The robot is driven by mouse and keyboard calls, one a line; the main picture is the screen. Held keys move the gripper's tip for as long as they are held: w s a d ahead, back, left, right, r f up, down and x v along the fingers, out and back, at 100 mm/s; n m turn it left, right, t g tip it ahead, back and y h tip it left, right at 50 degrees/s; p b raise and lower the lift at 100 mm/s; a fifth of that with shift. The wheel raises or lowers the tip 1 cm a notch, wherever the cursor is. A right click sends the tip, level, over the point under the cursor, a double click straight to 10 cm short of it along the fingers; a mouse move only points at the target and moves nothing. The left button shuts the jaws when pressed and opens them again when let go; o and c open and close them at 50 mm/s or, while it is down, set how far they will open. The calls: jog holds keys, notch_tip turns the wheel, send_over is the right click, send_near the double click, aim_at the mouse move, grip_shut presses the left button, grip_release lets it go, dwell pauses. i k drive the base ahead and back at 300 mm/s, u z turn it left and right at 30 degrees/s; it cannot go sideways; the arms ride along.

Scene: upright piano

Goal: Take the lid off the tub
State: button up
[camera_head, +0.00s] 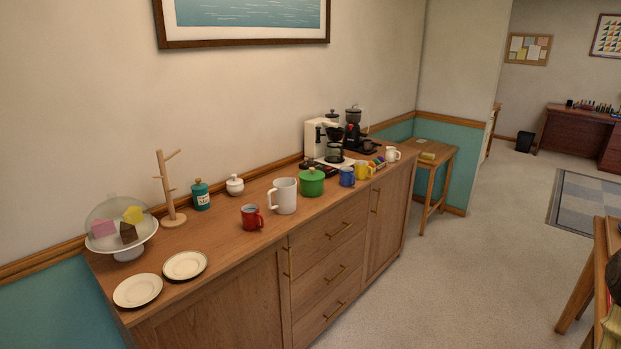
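A round green tub (312,187) stands upright on the wooden sideboard, right of the large white mug. Its green lid (312,173), with a small knob on top, sits on it. A teal canister (201,197) with a pale label and a knobbed lid stands further left, near the wall; its lid is also on. I cannot tell for certain which of the two the task calls the tub, though the green one looks more like it. My gripper is not in view.
On the sideboard (240,245), a white mug (286,197) and blue mug (347,177) flank the green tub closely. A red mug (251,217), mug tree (169,190), plates (185,265), cake stand (128,252) and coffee machine (326,142) stand there too. Open carpet (450,270) lies in front.

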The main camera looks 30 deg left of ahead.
aim_at(312, 175)
jog(key=u, duration=0.65)
jog(key=i, duration=0.55)
jog(key=u, duration=0.9)
jog(key=i, duration=0.6)
jog(key=u, duration=0.05)
